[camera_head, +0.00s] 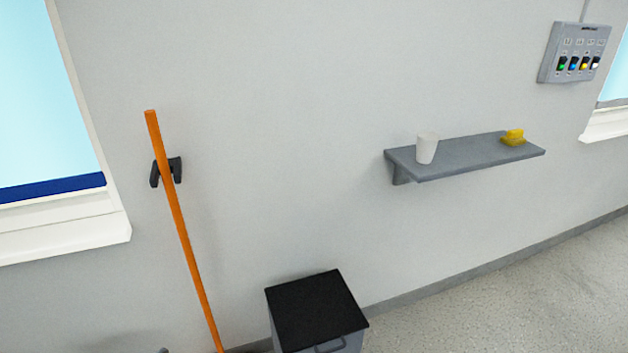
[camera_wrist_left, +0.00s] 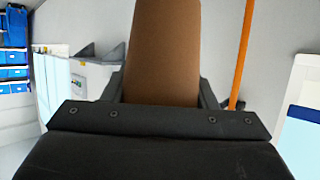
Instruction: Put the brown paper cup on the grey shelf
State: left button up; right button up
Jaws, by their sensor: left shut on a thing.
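The brown paper cup (camera_wrist_left: 163,50) fills the middle of the left wrist view. My left gripper (camera_wrist_left: 160,97) is shut on it; its dark fingers show at both sides of the cup, and its dark body hides the cup's near end. The grey shelf (camera_head: 470,156) is fixed to the wall at the right in the head view. Neither the brown cup nor either gripper shows in the head view. My right gripper is in neither view.
A white cup (camera_head: 427,148) stands near the shelf's left end and a yellow object (camera_head: 513,138) lies near its right end. Bare shelf lies between them. An orange pole (camera_head: 180,220) hangs left of a black-lidded bin (camera_head: 315,310). A switch panel (camera_head: 575,53) is above right.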

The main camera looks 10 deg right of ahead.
aim_at(453, 155)
jog(key=i+l, duration=0.1)
jog(key=l, duration=0.95)
jog(key=i+l, duration=0.15)
jog(key=l, duration=0.85)
jog(key=i+l, duration=0.15)
jog(key=l, duration=0.25)
jog(key=i+l, duration=0.1)
jog(key=l, duration=0.3)
jog(key=i+l, duration=0.15)
jog(key=l, duration=0.25)
jog(key=i+l, duration=0.1)
jog(key=l, duration=0.3)
jog(key=i+l, duration=0.15)
jog(key=l, duration=0.2)
